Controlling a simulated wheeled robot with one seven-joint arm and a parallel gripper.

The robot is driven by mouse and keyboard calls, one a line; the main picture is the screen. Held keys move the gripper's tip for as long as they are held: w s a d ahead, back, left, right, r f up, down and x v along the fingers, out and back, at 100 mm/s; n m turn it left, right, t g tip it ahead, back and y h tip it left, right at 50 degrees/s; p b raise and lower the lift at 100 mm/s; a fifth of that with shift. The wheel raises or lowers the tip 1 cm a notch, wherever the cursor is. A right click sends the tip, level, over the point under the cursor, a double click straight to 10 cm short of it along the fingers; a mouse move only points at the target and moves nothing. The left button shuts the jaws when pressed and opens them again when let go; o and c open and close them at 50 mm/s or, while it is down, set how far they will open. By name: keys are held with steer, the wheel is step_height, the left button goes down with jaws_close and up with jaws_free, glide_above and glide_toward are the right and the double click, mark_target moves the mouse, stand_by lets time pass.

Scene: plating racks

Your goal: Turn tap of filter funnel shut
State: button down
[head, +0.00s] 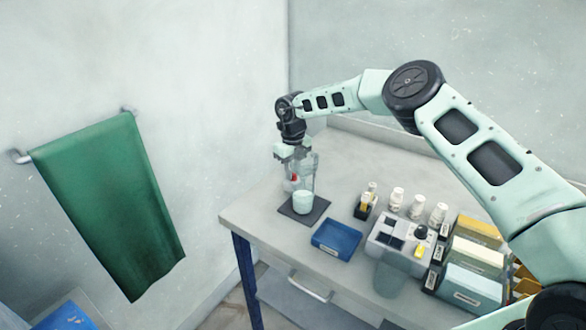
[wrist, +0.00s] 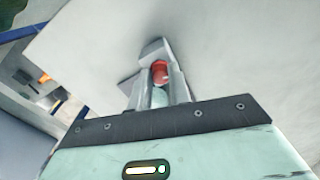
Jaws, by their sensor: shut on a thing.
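The filter funnel (head: 309,163) is a clear vessel standing over a pale cup (head: 303,201) on a dark square mat (head: 318,208) near the table's far left corner. Its red tap (head: 294,178) shows low on the funnel's left side. My gripper (head: 290,164) reaches down from above beside the funnel, at the tap. In the wrist view the red tap (wrist: 160,71) sits between my two fingertips (wrist: 158,84), and the jaws are shut on it. The tap's exact angle is too small to tell.
A blue tray (head: 336,240) lies right of the mat. Several white bottles (head: 397,199), a grey device (head: 400,240) and boxes (head: 470,286) fill the right side. A green towel (head: 110,200) hangs on the wall at left. The table's front left edge is close to the mat.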

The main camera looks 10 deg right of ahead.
steer(key=shift+w+r+n, duration=0.1)
steer(key=shift+n, duration=1.4)
steer(key=c, duration=1.3)
jaws_free()
step_height(320, 180, up, 17)
steer(key=b, duration=0.3)
steer(key=shift+r, duration=0.2)
